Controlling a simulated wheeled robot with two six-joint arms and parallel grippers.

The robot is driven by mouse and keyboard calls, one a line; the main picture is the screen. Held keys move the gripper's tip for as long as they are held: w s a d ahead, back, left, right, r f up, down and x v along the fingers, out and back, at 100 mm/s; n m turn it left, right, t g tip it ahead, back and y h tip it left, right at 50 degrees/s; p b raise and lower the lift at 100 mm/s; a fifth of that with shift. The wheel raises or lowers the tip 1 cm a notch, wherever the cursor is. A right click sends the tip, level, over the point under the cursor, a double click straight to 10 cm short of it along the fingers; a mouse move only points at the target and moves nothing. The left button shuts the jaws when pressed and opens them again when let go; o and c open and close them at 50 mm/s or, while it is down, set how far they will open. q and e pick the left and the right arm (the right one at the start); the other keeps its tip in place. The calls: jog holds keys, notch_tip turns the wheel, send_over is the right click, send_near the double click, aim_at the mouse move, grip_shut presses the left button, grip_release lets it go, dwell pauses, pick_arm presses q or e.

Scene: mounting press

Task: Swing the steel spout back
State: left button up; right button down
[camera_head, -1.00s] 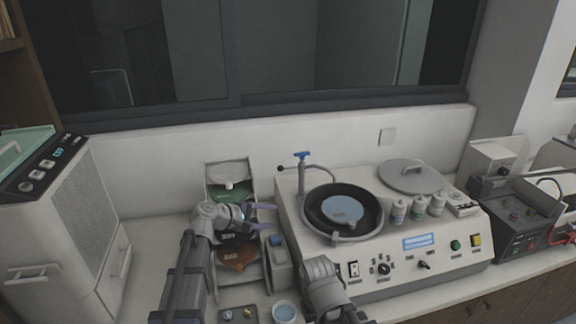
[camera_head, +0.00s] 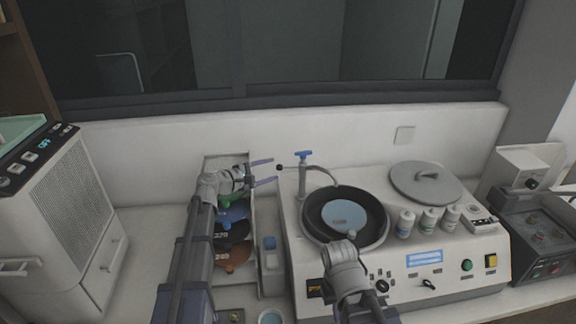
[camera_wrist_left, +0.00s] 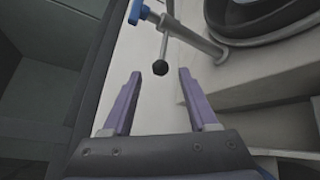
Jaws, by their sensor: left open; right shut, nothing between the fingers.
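The steel spout (camera_head: 324,172) curves from an upright post with a blue tap handle (camera_head: 304,154) over the edge of the dark bowl. A thin rod with a black ball end (camera_head: 279,168) sticks out from the post on the left. My left gripper (camera_head: 266,171) is open, its purple fingers pointing right at the ball. In the left wrist view the ball (camera_wrist_left: 160,68) appears between and just beyond the open fingertips (camera_wrist_left: 160,76), with no contact visible. My right gripper (camera_head: 346,264) is low in front of the bowl; its fingers cannot be made out.
The bowl (camera_head: 312,230) sits in the white press housing with a light blue disc inside. A grey lid (camera_head: 425,182) and several white bottles stand to its right. A rack with coloured discs (camera_head: 232,256) lies under my left arm. The wall and window are behind.

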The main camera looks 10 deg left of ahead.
pick_arm(q)
jog(key=b+x, duration=0.1)
jog(key=x, duration=0.7)
jog(key=shift+s+f, duration=0.1)
grip_shut()
dwell(1.2)
